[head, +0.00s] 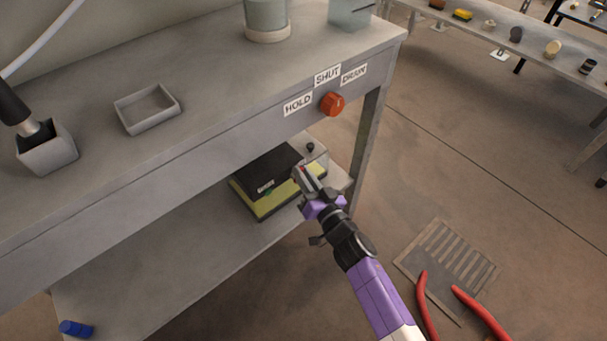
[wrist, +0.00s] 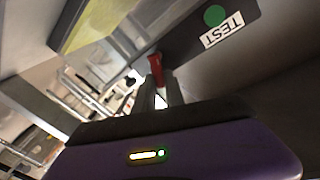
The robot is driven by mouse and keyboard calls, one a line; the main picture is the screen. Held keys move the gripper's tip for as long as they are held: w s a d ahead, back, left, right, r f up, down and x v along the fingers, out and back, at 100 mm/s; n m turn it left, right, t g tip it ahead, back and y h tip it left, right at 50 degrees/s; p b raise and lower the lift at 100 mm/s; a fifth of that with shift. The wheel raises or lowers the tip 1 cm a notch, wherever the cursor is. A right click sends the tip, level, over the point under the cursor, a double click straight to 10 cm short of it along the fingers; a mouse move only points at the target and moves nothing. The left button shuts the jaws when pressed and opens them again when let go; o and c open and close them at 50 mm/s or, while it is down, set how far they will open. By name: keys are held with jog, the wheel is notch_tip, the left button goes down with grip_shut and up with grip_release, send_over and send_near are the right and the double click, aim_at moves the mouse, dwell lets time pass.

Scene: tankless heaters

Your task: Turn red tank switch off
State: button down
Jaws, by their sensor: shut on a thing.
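A red switch lever (wrist: 154,64) shows between my gripper's fingertips in the wrist view. It stands beside a dark panel with a green round button (wrist: 215,15) and a TEST label (wrist: 222,30). My gripper (wrist: 160,88) is shut on this red lever. In the head view my gripper (head: 301,174) reaches to the right side of a black and yellow box (head: 262,180) on the lower shelf. The fingers largely hide the lever there. A red round knob (head: 332,104) is on the bench front, by HOLD, SHUT and DRAIN labels; my gripper is below and apart from it.
The bench top edge (head: 200,130) overhangs the lower shelf (head: 150,270), close above my gripper. A bench leg (head: 366,135) stands to the right. A small tray (head: 147,109) and a grey cup (head: 47,150) sit on top. Red-handled pliers (head: 450,300) show at lower right.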

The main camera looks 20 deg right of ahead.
jog(key=shift+f+n+b, duration=0.1)
jog(key=shift+n+b, duration=0.2)
jog(key=shift+s+a+f+n+t+y+b, duration=0.15)
jog(key=shift+a+n+t+y+b, duration=0.2)
jog(key=shift+n+b, duration=1)
jog(key=shift+s+a+r+n+t+y+b, duration=0.15)
jog(key=shift+a+n+b, duration=0.35)
jog(key=shift+n, duration=1.6)
jog(key=shift+s+a+f+n+t+y+b, duration=0.15)
jog(key=shift+a+n+t+y+b, duration=0.2)
jog(key=shift+n+b, duration=1)
jog(key=shift+n+p, duration=0.4)
jog(key=shift+n, duration=0.2)
jog(key=c, duration=1.4)
grip_release()
jog(key=shift+s, duration=0.15)
jog(key=p+v, duration=0.2)
jog(key=v, duration=0.5)
jog(key=shift+s, duration=0.25)
